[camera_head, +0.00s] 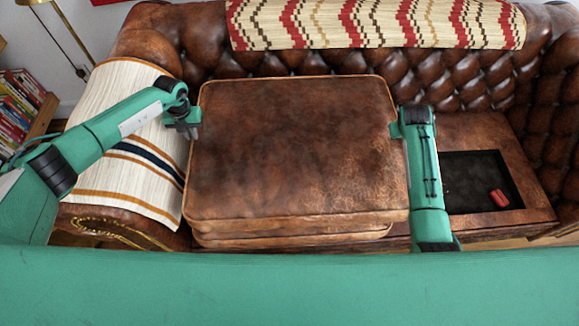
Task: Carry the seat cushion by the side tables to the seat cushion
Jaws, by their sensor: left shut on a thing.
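A brown leather seat cushion (295,140) with piped edges is in the middle of the head view, over the sofa seat. My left gripper (193,129) is shut on its left edge. My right gripper (396,129) is at its right edge; its fingers are mostly hidden, so I cannot tell whether they are shut. Below the front edge of this cushion shows another brown cushion (290,240), mostly covered by the upper one. I cannot tell whether the two touch.
The tufted leather sofa (440,82) has a patterned throw (375,22) on its back and a striped blanket (130,130) on its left arm. Right of the cushions is an open dark recess (470,180) with a small red object (498,198). Books (17,105) stand far left.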

